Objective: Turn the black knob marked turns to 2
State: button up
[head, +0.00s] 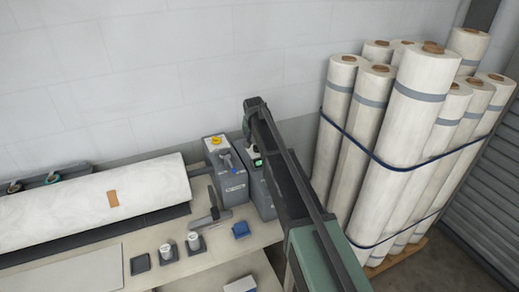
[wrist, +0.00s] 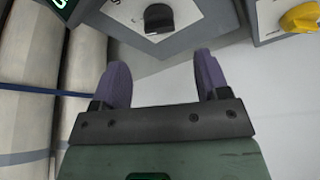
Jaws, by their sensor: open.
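In the wrist view a black knob (wrist: 158,17) sits on a pale plate on a grey panel, at the top edge of the picture. Its printed markings are cut off or too small to read, so I cannot tell its setting. My gripper (wrist: 160,72) is open and empty, with its two purple-grey fingers spread below the knob in the picture. The fingers are apart from the knob. In the head view my arm covers part of the grey control boxes, and I cannot make out the black knob there.
A yellow knob (wrist: 300,18) is at the top right of the wrist view. In the head view a large white roll (head: 90,205) lies at the left. Strapped upright rolls (head: 405,110) stand at the right.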

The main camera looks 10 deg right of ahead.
jog(key=b+x, duration=0.5)
jog(key=x, duration=0.2)
jog(key=shift+f, duration=0.3)
jog(key=shift+w+f+b, duration=0.2)
jog(key=shift+f+b, duration=0.1)
jog(key=shift+b, duration=0.15)
jog(key=shift+r, duration=0.15)
jog(key=c, duration=0.9)
